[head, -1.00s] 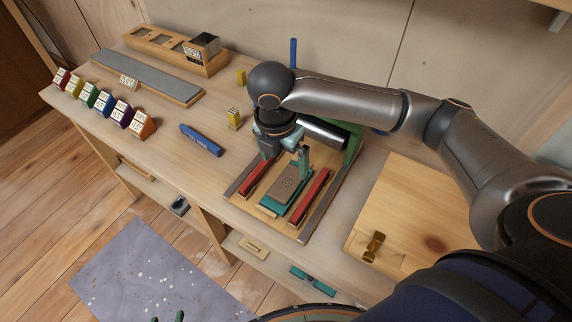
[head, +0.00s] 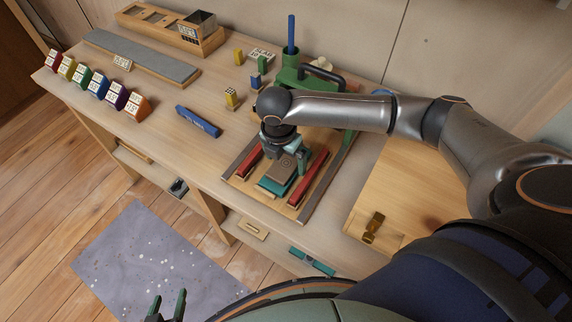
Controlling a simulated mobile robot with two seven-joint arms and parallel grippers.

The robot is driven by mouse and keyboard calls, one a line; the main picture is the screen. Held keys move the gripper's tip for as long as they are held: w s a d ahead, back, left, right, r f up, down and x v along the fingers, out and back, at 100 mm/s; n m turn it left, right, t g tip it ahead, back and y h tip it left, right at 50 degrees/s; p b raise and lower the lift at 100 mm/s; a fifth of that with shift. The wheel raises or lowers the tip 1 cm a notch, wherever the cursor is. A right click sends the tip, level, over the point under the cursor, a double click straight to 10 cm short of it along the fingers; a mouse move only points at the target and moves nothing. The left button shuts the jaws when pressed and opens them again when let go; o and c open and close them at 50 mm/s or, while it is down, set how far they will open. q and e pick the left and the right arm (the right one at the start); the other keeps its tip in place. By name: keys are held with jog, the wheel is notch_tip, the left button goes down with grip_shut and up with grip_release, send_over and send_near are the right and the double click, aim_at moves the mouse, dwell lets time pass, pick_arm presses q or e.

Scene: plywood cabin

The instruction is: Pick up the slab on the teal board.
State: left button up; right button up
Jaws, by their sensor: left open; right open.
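The slab (head: 280,169) is a small brown-grey plate with a ring mark on top. It lies on the teal board (head: 272,187), between two red bars on a wooden base. My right gripper (head: 287,157) is open and low over the slab's far end. One finger shows at the slab's right side; the other is largely hidden, so I cannot tell if either touches it. My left gripper (head: 167,306) is open and empty at the bottom edge, over the floor side, far from the slab.
Red bars (head: 309,179) flank the board closely. A green stand (head: 292,76) with a dark handle rises behind my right arm. A blue bar (head: 198,121) and small coloured blocks (head: 231,97) lie left. A wooden box lid with a brass catch (head: 373,227) is at right.

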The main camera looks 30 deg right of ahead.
jog(key=shift+f, duration=0.6)
jog(key=shift+w, duration=0.1)
jog(key=c, duration=1.5)
jog(key=shift+r, duration=0.2)
